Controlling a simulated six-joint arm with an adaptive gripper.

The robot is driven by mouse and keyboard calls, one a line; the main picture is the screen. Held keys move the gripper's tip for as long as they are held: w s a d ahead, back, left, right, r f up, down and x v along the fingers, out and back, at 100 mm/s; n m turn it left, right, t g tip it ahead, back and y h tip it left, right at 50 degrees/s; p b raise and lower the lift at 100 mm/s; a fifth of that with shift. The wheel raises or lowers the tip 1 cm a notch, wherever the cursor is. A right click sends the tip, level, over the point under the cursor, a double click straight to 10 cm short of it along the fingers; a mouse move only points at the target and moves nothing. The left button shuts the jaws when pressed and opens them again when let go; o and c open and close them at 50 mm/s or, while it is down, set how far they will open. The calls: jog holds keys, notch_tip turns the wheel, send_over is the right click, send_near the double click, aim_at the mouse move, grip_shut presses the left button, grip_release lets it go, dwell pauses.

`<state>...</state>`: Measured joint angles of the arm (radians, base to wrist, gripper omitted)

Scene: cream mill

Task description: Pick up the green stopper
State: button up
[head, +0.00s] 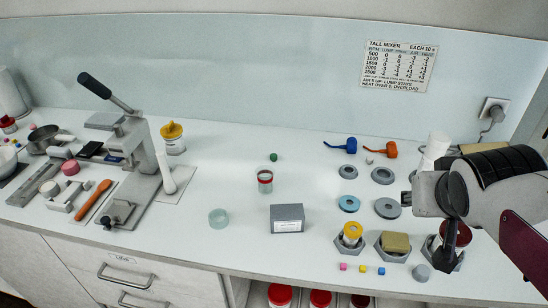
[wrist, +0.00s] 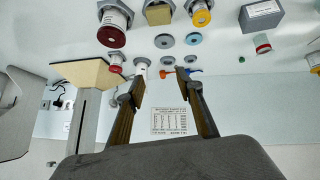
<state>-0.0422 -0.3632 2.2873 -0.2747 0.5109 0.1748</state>
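The green stopper (head: 273,157) is a small dark green piece lying on the white counter, behind a small glass jar with a red band (head: 265,182). In the wrist view the stopper (wrist: 242,59) is a tiny green spot right of the fingers, near that jar (wrist: 262,44). My gripper (wrist: 164,86) is open, with a clear gap between its fingers and nothing held. In the head view my arm is at the far right, well apart from the stopper, and partly hides its own gripper.
A grey box (head: 287,219) stands in front of the jar and a pale glass disc (head: 218,218) to its left. Blue (head: 340,143) and orange (head: 379,149) scoops and several rings lie to the right. A lever press (head: 140,160) stands left. The counter around the stopper is clear.

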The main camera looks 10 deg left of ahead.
jog(key=w+a+f+n+t+y, duration=0.2)
jog(key=w+a, duration=0.3)
jog(key=w, duration=0.7)
jog(key=w+a+f+n+t+y, duration=0.15)
jog(key=w+a, duration=0.35)
jog(key=w, duration=0.7)
jog(key=n+g+y, duration=0.3)
jog(key=n+y, duration=0.2)
jog(key=y, duration=0.2)
send_near(275, 156)
jog(key=shift+w+a+f, duration=0.3)
jog(key=shift+a, duration=0.15)
jog(key=shift+x, duration=1.3)
jog(key=shift+w+a, duration=0.1)
jog(key=shift+w, duration=0.05)
jog(key=shift+x, duration=2.45)
jog(key=shift+c, duration=0.3)
